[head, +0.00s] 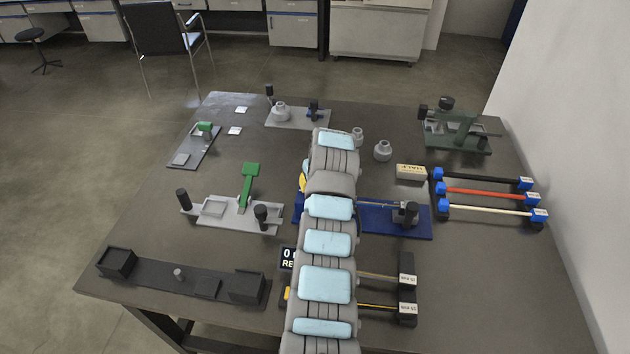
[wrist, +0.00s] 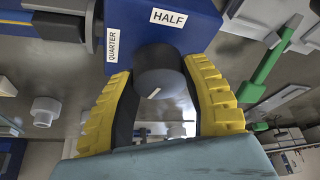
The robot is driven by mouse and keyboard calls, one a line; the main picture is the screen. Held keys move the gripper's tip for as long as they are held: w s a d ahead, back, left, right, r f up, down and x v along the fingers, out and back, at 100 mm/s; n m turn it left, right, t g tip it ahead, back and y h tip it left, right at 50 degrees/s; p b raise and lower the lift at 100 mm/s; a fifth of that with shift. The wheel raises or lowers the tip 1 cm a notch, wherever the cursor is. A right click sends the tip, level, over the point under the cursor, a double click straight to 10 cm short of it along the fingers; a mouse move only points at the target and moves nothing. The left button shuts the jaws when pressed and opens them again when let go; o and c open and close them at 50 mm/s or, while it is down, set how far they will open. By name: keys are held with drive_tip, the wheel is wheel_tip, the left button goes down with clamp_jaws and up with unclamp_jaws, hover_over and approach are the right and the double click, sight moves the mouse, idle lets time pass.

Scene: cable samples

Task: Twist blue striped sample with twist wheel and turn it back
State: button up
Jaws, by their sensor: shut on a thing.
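The twist wheel (wrist: 165,88) is a dark grey knob with a short white mark, on a blue block (wrist: 160,22) labelled HALF and QUARTER. My gripper (wrist: 158,72) has its yellow fingers on both sides of the wheel and is shut on it. In the head view my arm hides the wheel and most of the gripper. The blue base (head: 395,222) of the twist fixture shows right of my arm, with a dark clamp (head: 406,213) on it. A thin cable sample (head: 378,204) runs from behind my arm to this clamp. Its stripes are too small to tell.
Black (head: 485,177), red (head: 487,191) and pale (head: 490,212) samples with blue ends lie at right. A grey fixture with a green lever (head: 248,185) stands left of my arm. A dark green fixture (head: 456,130) stands at the back right. The front right tabletop is clear.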

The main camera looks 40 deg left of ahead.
drive_tip(key=shift+f+n, duration=0.15)
drive_tip(key=shift+n, duration=0.35)
drive_tip(key=shift+n+g+b, duration=0.3)
drive_tip(key=shift+n+g, duration=0.1)
drive_tip(key=shift+n, duration=0.6)
drive_tip(key=o, duration=1.2)
drive_tip(key=shift+r, duration=0.25)
drive_tip(key=w+v, duration=0.1)
drive_tip(key=v, duration=1)
drive_tip(key=shift+s+d+r, duration=0.3)
drive_tip(key=shift+s+d, duration=0.05)
drive_tip(key=shift+s, duration=0.05)
